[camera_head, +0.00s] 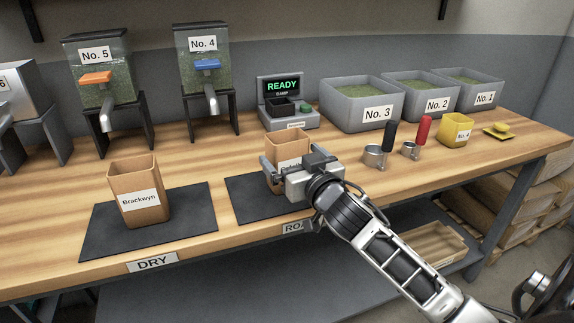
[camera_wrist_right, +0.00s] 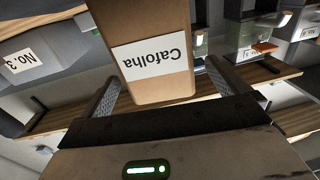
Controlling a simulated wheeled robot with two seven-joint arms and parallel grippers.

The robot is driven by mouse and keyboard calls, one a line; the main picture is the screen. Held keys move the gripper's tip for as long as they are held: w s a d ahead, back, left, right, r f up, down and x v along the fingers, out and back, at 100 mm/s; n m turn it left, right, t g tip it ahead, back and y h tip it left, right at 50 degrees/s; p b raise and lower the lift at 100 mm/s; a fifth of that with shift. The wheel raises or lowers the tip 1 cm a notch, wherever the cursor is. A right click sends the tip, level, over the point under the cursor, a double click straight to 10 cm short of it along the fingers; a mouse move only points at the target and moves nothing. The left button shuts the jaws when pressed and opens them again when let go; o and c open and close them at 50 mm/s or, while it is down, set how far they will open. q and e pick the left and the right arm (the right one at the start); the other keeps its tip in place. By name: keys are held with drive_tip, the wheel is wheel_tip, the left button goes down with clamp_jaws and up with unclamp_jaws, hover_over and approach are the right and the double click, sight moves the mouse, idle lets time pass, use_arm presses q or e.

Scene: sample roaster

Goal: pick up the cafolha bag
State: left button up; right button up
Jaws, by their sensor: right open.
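The Cafolha bag (camera_head: 290,139) is a tan, open-topped bag on the right dark mat, partly hidden behind my right gripper in the head view. Its white label reading "Cafolha" faces the right wrist camera upside down, and the bag (camera_wrist_right: 150,88) fills the middle of that view. My right gripper (camera_head: 293,160) is open at the bag's near side. In the wrist view its two fingers (camera_wrist_right: 161,76) stand on either side of the bag, with a gap visible at the right finger. My left gripper is not in view.
A Brackwyn bag (camera_head: 139,186) stands on the left mat (camera_head: 190,219). Behind are dispensers No. 5 (camera_head: 97,65) and No. 4 (camera_head: 203,67) and a READY machine (camera_head: 287,102). Grey bin No. 3 (camera_head: 338,108) and metal scoops (camera_head: 375,156) are to the right.

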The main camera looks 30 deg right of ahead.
drive_tip(key=w, duration=0.3)
drive_tip(key=shift+w+d, duration=0.4)
drive_tip(key=shift+r, duration=0.1)
drive_tip(key=c, duration=1.1)
